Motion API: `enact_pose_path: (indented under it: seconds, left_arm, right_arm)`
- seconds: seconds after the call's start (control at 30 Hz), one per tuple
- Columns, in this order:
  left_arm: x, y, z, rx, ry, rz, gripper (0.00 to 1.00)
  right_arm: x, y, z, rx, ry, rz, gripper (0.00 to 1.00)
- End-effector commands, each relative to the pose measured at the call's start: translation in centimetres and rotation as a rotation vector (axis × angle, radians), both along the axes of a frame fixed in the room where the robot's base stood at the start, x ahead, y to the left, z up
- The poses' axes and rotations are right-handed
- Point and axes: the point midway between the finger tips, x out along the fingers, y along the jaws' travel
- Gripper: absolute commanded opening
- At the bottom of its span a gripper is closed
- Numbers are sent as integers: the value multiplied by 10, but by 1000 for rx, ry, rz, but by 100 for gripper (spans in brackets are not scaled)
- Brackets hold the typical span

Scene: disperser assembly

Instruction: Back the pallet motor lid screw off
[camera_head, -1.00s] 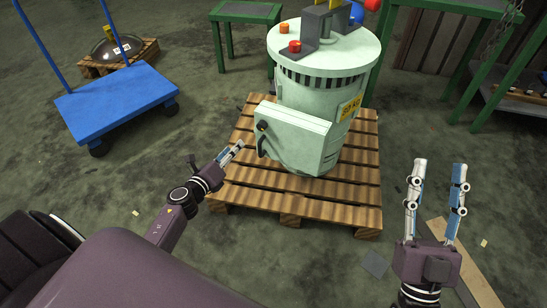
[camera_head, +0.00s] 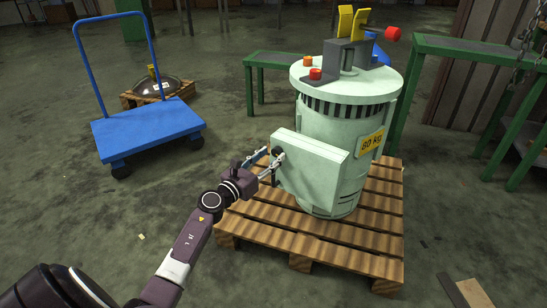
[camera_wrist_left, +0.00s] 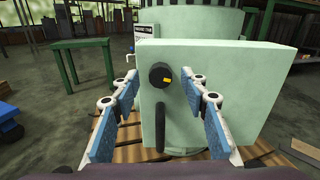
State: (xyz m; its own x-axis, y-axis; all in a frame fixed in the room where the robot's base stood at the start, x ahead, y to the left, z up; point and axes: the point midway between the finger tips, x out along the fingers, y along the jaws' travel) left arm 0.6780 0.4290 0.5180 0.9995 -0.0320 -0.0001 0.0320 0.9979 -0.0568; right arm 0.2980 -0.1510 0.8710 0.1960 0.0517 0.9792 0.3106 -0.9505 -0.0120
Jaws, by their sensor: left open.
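The pale green motor (camera_head: 340,180) stands on a wooden pallet. A boxy lid (camera_head: 312,168) is on its near side and fills much of the left wrist view (camera_wrist_left: 225,75). The black round screw (camera_wrist_left: 160,75), with an orange mark, is on the lid's face. A black handle (camera_wrist_left: 160,128) hangs below it. In the head view the screw (camera_head: 277,151) is small and partly hidden by my left gripper (camera_head: 272,163). That gripper is open, its blue-padded fingers (camera_wrist_left: 162,83) on either side of the screw with a visible gap. My right gripper is out of view.
The wooden pallet (camera_head: 300,240) extends around the motor. A blue cart (camera_head: 148,128) stands at left, before a small pallet with a metal dome (camera_head: 155,87). Green tables (camera_head: 275,60) stand behind. A plank (camera_head: 480,292) lies at lower right. The floor between cart and pallet is clear.

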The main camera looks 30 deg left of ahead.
Motion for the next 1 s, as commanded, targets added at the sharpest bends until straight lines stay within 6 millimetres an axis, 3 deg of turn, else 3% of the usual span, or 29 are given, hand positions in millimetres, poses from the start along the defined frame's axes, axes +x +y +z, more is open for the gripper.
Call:
enact_pose_path:
  seconds: [0.2,0.5,0.87,1.0]
  left_arm:
    - [17,-1,-1,-2,0,0,41]
    - [18,-1,-1,-3,2,0,40]
    - [18,-1,-1,-3,1,0,0]
    - [18,-1,-1,-6,1,0,0]
  right_arm:
    - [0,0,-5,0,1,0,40]
    - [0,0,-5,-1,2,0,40]
    - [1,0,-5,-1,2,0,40]
    - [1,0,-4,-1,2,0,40]
